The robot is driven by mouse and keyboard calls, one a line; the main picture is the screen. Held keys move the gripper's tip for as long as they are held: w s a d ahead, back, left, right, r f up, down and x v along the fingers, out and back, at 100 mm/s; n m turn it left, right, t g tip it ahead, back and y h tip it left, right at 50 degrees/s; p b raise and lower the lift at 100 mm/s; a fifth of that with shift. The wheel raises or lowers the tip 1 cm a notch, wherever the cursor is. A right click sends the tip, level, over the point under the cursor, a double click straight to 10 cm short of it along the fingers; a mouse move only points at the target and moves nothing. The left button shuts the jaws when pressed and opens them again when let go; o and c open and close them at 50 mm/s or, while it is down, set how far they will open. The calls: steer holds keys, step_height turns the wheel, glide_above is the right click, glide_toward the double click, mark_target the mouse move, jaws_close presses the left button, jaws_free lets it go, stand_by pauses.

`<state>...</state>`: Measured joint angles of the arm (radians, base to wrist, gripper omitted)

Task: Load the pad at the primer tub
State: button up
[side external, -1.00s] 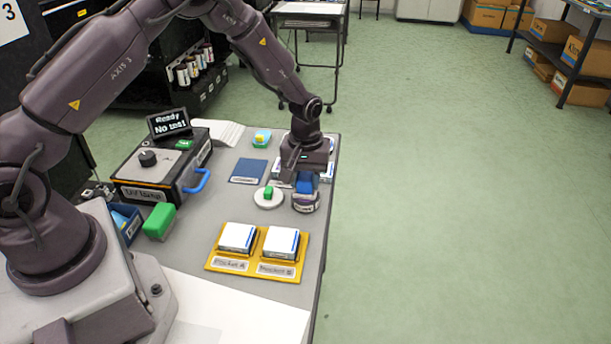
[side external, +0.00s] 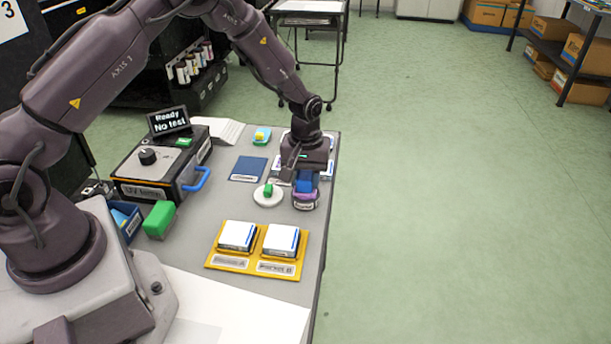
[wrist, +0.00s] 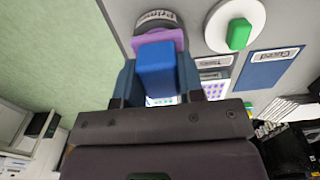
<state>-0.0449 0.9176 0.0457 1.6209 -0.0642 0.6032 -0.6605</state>
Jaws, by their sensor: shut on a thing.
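My gripper (side external: 305,178) is shut on a blue block (side external: 305,185), the pad's grip, and holds it upright directly over the primer tub (side external: 304,205). In the wrist view the blue block (wrist: 156,72) sits between my two fingers, with a purple surface (wrist: 165,37) right beneath it. The tub's white label (wrist: 158,17), partly readable as "Prim", shows beyond. The pad's underside is hidden, so I cannot tell whether it touches the primer.
A white disc with a green knob (side external: 268,193) lies left of the tub. A blue "Cured" mat (side external: 248,169) is behind it. A yellow tray (side external: 213,262) with two white-topped blocks is in front. The lamp box (side external: 150,175) stands left. The table's right edge is close to the tub.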

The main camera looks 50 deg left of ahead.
mark_target(305, 174)
steer(key=shift+r, duration=3.5)
